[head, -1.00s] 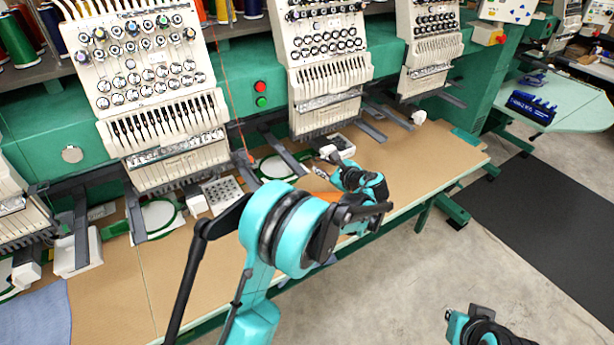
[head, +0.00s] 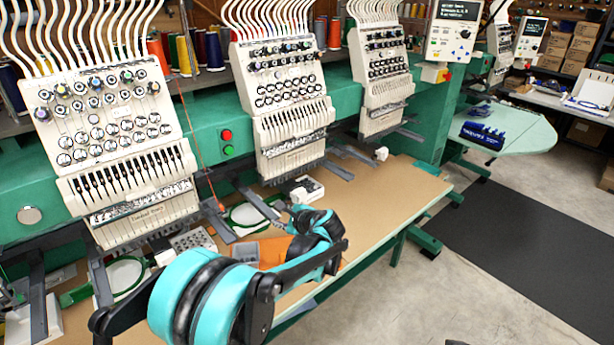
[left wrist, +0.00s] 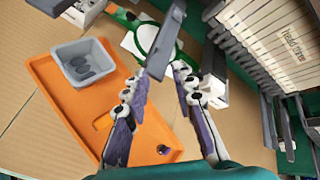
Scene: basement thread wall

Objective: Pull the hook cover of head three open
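Head three (left wrist: 289,45), a cream embroidery head, carries its name label in the left wrist view. It appears to be the middle head (head: 292,100) in the head view. Below it a small white box (head: 303,188) with a dark top stands at the table, probably its hook housing; I cannot tell the cover apart. In the left wrist view a white box (left wrist: 213,90) shows partly behind a finger. My left gripper (left wrist: 161,72) is open and empty, its fingers either side of a grey bar (left wrist: 166,45) lying beyond. My right gripper is out of view.
An orange tray (left wrist: 50,92) with a grey bin (left wrist: 83,65) of dark oval pieces lies beside my left gripper. A green hoop (left wrist: 145,35) and grey arms are close ahead. The brown table (head: 395,185) is clear to the right.

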